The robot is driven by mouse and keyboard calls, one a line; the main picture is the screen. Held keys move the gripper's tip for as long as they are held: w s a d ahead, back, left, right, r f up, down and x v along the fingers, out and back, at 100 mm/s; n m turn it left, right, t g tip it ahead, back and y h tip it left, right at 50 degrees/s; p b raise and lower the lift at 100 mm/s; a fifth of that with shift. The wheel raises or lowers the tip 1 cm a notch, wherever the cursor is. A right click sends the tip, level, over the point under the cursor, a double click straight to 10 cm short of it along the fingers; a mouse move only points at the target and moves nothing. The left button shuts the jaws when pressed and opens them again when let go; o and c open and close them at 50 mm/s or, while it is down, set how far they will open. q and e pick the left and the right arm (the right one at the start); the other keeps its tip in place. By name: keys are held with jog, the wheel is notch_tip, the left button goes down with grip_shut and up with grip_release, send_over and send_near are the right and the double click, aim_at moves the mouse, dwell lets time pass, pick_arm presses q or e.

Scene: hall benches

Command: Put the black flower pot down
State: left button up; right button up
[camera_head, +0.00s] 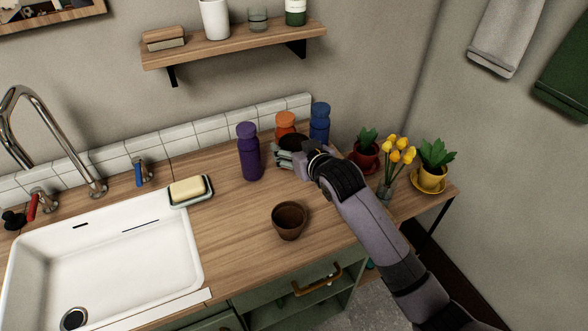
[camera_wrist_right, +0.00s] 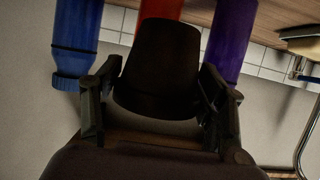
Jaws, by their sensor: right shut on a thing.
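The black flower pot (camera_head: 291,141) is held by my right gripper (camera_head: 288,154) near the back of the wooden counter, in front of the orange bottle. In the right wrist view the dark pot (camera_wrist_right: 160,65) sits between the two fingers, which are closed on its sides. The gripper and arm partly hide the pot in the head view. Whether its base touches the counter cannot be told. My left gripper is not in view.
A purple bottle (camera_head: 249,152), an orange bottle (camera_head: 285,122) and a blue bottle (camera_head: 319,122) stand close around the pot. A brown pot (camera_head: 289,221) stands in front. Potted plants and yellow flowers (camera_head: 399,150) are at right, a sink (camera_head: 110,255) at left.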

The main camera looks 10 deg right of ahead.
jog(key=shift+f, duration=3.6)
jog(key=shift+f, duration=0.1)
jog(key=o, duration=1.1)
